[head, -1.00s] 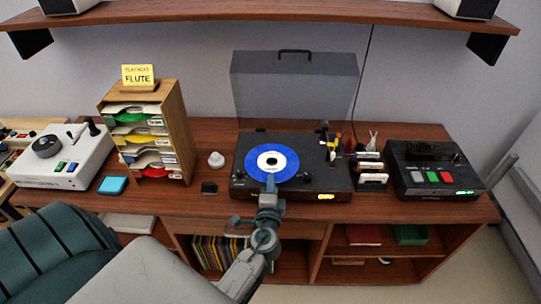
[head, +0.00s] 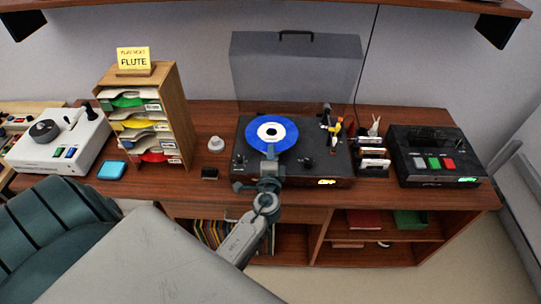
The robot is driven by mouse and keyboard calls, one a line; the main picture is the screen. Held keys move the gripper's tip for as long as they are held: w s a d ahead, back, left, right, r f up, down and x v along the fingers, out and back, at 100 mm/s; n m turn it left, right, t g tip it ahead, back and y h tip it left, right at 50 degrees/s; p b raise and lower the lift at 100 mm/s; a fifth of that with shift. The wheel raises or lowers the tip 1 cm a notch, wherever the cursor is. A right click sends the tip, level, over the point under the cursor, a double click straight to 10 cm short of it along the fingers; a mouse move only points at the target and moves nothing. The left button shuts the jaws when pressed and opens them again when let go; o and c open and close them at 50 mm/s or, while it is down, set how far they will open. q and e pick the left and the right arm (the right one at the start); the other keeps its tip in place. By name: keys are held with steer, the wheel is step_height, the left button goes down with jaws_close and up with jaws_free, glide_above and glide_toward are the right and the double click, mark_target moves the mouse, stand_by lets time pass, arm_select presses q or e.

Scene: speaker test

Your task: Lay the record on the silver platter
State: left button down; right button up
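The blue record (head: 289,135) with a white label is over the left part of the dark turntable (head: 335,170), looking flat. My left gripper (head: 271,152) reaches in from the front and is at the record's near edge. Its fingers look closed on that edge, seen nearly end-on. The silver platter does not show; the record seems to cover it. I cannot tell whether the record touches it or hovers above. My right gripper is out of view.
The turntable's tinted lid (head: 297,70) stands open behind. The tonearm (head: 327,120) is at the right of the deck. A wooden sorter (head: 175,100) stands left and a black button box (head: 430,160) right. A teal chair (head: 50,225) is at lower left.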

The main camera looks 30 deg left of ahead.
arm_select(q)
steer(key=shift+w+a+f, duration=0.15)
steer(key=shift+w+a, duration=0.05)
steer(key=shift+w, duration=0.2)
steer(key=shift+w+a+f, duration=0.1)
steer(key=shift+w+a, duration=0.2)
steer(key=shift+w, duration=0.1)
steer(key=shift+f+b, duration=0.5)
steer(key=shift+f, duration=0.05)
steer(key=shift+f+b, duration=0.6)
steer(key=shift+f, duration=0.2)
steer(key=shift+f+b, duration=0.25)
steer(key=shift+b, duration=0.2)
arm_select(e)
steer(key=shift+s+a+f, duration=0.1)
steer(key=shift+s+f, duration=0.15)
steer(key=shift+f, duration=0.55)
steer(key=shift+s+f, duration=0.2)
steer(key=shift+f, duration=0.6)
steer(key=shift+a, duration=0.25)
arm_select(q)
steer(key=c, duration=1.6)
jaws_free()
steer(key=shift+c, duration=0.8)
